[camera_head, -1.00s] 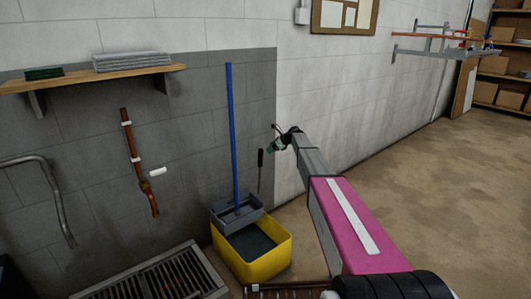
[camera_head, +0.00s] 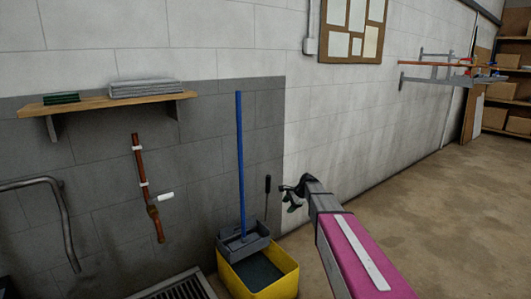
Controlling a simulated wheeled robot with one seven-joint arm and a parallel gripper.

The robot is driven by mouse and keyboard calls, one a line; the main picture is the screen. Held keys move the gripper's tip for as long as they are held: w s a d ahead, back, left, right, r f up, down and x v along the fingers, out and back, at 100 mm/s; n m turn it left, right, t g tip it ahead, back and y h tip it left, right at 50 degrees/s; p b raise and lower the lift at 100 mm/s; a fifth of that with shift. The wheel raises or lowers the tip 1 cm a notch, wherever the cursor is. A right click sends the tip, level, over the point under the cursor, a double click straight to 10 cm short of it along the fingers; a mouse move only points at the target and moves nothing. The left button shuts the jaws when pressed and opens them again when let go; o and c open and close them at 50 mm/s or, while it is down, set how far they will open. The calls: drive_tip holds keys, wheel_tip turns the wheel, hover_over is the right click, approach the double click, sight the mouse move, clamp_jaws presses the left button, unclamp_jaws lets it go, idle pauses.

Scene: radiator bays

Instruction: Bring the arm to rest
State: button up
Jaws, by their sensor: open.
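My arm, pink and grey, reaches up from the bottom right in the head view. My gripper (camera_head: 291,196) is at its far end, small and dark, in front of the wall to the right of the blue mop handle. Its jaws are open, and I see nothing held between them. A thin tool with a dark handle (camera_head: 267,184) stands just left of the gripper; I cannot tell the gap in depth.
A yellow mop bucket (camera_head: 285,287) with a blue-handled mop (camera_head: 240,160) stands left of my arm. A wooden shelf (camera_head: 85,107), copper pipe (camera_head: 140,165) and grey rail (camera_head: 67,230) are on the left wall. A metal rack (camera_head: 425,81) juts out at right. Floor at right is clear.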

drive_tip(key=s+d+n+h, duration=0.2)
drive_tip(key=s+n, duration=0.2)
drive_tip(key=s, duration=0.7)
drive_tip(key=s+d+f+n+g+h, duration=0.1)
drive_tip(key=s+n, duration=0.4)
drive_tip(key=s, duration=0.7)
drive_tip(key=s+d+f+n+g+h, duration=0.1)
drive_tip(key=s+d+n+h, duration=0.2)
drive_tip(key=s, duration=0.8)
drive_tip(key=shift+s+d+f+n, duration=0.25)
drive_tip(key=shift+s+n, duration=0.15)
drive_tip(key=shift+n, duration=0.4)
